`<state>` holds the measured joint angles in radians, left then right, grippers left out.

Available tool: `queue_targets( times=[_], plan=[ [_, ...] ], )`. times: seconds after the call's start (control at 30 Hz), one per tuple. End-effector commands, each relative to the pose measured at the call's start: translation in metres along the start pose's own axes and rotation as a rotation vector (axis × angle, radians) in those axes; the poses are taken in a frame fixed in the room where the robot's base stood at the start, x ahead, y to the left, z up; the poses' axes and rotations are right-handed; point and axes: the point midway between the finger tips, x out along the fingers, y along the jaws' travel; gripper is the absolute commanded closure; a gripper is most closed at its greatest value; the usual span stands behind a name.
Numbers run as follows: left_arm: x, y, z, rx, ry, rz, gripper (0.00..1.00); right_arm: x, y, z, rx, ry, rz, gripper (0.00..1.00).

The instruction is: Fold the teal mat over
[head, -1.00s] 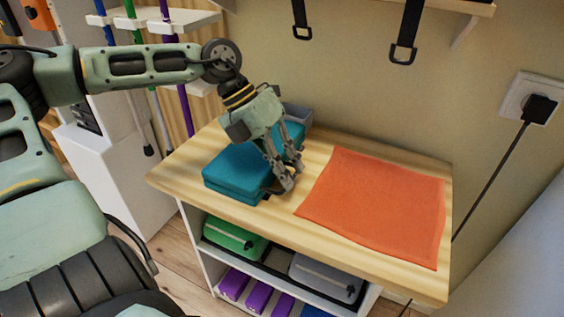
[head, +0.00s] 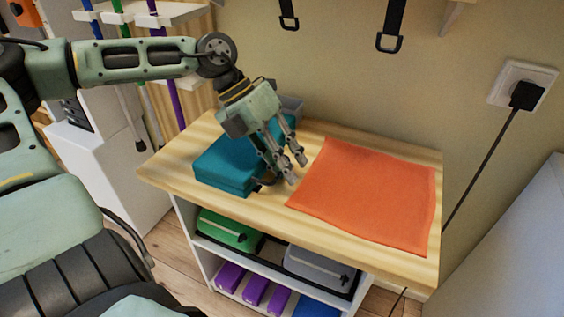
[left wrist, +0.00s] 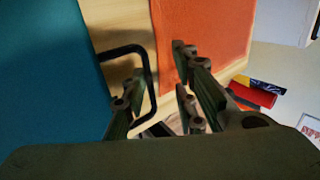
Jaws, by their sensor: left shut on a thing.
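The teal mat (head: 226,164) is a thick block with a seam along its side, lying on the left part of the wooden tabletop. It fills the left edge of the left wrist view (left wrist: 45,70). A black loop handle (left wrist: 125,49) sticks out from its right side. My left gripper (head: 296,170) is low over the tabletop, just right of the mat, fingers pointing down. In the left wrist view its fingers (left wrist: 158,108) stand either side of the handle's bar, shut on it. The exact contact is partly hidden by the fingers. My right gripper is out of view.
An orange cloth (head: 365,195) lies flat just right of my gripper. The shelf below holds a green case (head: 228,230), a grey case (head: 318,266) and purple blocks (head: 254,290). Straps hang above.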

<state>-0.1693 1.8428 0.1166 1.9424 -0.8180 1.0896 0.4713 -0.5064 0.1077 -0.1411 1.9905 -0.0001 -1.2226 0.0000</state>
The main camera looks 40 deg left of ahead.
Motion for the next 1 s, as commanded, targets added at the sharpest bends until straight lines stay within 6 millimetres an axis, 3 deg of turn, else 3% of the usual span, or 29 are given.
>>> queue_targets(
  times=[0.27, 0.7, 1.0],
  plan=[
    [-0.014, -0.005, 0.002, 0.003, -0.008, -0.013, 0.86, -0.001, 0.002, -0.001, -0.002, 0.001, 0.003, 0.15],
    [-0.094, 0.0, 0.001, 0.001, -0.006, -0.007, 0.86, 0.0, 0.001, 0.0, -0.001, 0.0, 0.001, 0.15],
    [-0.12, 0.002, 0.0, 0.0, 0.001, -0.005, 0.86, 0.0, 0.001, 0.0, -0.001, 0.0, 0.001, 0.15]
  ],
)
